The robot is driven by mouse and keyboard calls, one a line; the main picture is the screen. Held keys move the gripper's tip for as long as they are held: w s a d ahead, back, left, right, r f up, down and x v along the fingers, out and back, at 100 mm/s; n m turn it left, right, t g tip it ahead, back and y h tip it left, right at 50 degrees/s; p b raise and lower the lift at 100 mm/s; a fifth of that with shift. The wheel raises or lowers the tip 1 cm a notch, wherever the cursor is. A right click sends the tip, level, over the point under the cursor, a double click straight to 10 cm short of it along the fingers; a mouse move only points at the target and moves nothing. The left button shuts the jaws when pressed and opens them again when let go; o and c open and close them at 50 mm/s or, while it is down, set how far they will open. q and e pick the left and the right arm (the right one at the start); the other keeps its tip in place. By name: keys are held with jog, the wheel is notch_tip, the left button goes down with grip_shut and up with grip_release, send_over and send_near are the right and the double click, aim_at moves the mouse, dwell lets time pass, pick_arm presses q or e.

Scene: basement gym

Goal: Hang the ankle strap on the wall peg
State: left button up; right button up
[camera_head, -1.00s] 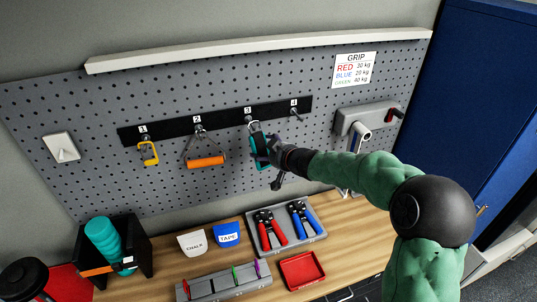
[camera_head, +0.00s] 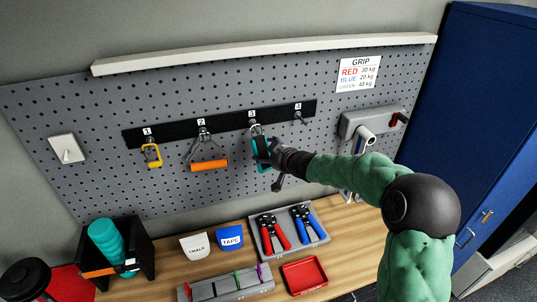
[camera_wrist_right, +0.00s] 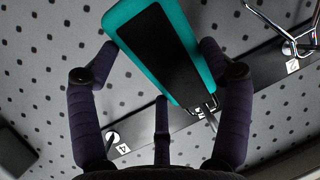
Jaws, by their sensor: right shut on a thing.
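The ankle strap (camera_head: 261,151) is a teal band with a black pad and a metal ring at its top end. It hangs against the pegboard just below the peg numbered 3 (camera_head: 252,123). My right gripper (camera_head: 271,150) is shut on the strap from the right. In the right wrist view the strap (camera_wrist_right: 160,42) lies between my right fingers (camera_wrist_right: 158,55), and its ring (camera_wrist_right: 205,108) is at the black rail. I cannot tell whether the ring is around the peg or only in front of it. My left gripper is out of view.
A yellow clip (camera_head: 152,156) hangs at peg 1 and an orange-handled grip (camera_head: 209,165) at peg 2. Peg 4 (camera_head: 299,119) is bare. A grey wall bracket (camera_head: 370,122) is to the right. Below, the wooden bench holds a tray of hand grippers (camera_head: 322,236) and a red tray (camera_head: 304,275).

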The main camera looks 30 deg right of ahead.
dwell(0.3)
jog(key=o, duration=1.2)
jog(key=shift+c, duration=0.2)
jog(key=shift+s, duration=0.1)
jog(key=v, duration=1.1)
jog(key=shift+s+r, duration=0.15)
jog(key=shift+s, duration=0.25)
